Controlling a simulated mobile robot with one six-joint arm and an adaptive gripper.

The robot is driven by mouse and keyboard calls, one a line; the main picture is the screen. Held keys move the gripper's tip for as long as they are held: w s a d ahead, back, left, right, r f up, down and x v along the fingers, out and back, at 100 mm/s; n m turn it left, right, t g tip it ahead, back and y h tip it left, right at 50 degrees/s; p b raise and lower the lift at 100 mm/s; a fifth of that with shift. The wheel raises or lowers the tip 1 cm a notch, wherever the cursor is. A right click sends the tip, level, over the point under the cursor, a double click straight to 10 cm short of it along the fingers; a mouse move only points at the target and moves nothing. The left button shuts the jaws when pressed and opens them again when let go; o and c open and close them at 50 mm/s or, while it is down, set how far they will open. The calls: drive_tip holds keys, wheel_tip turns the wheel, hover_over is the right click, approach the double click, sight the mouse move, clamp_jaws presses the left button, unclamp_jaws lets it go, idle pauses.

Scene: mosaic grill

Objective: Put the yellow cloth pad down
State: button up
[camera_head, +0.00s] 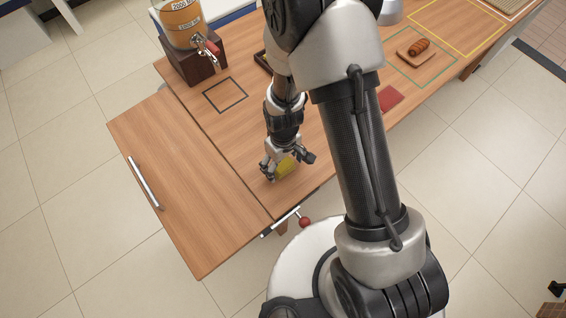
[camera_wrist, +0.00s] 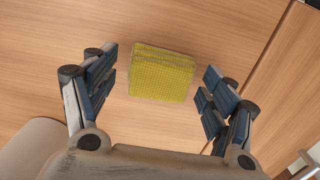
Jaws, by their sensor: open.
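The yellow cloth pad (camera_wrist: 160,76) lies on the wooden counter, between and a little beyond my open fingers in the wrist view. It looks folded, with a layered edge toward the top. In the head view the pad (camera_head: 286,166) shows partly, beside and behind my fingers. My gripper (camera_wrist: 156,95) is open, with clear gaps between each finger and the pad. In the head view my gripper (camera_head: 287,166) is low over the counter near its front edge.
A barrel dispenser (camera_head: 184,22) stands on a dark block at the back left. A black square outline (camera_head: 226,95) marks bare counter. A red square (camera_head: 390,98) and a small board with a browned roll (camera_head: 419,46) lie to the right. A red knob (camera_head: 304,222) sticks out at the front.

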wheel_tip(320, 180, up, 12)
drive_tip(key=p, duration=0.3)
wheel_tip(320, 180, up, 16)
drive_tip(key=m+t, duration=0.2)
drive_tip(key=m, duration=0.1)
hover_over(283, 163)
drive_tip(key=s+d, duration=0.2)
drive_tip(key=d, duration=0.3)
drive_tip(key=s+d+r+m+t, duration=0.2)
drive_tip(key=s+d+r, duration=0.3)
drive_tip(key=s+r, duration=0.6)
drive_tip(key=shift+s+d+r+m+t, duration=0.3)
drive_tip(key=shift+s+d+m+t, duration=0.15)
drive_tip(key=shift+m, duration=0.45)
drive_tip(key=shift+a, duration=0.1)
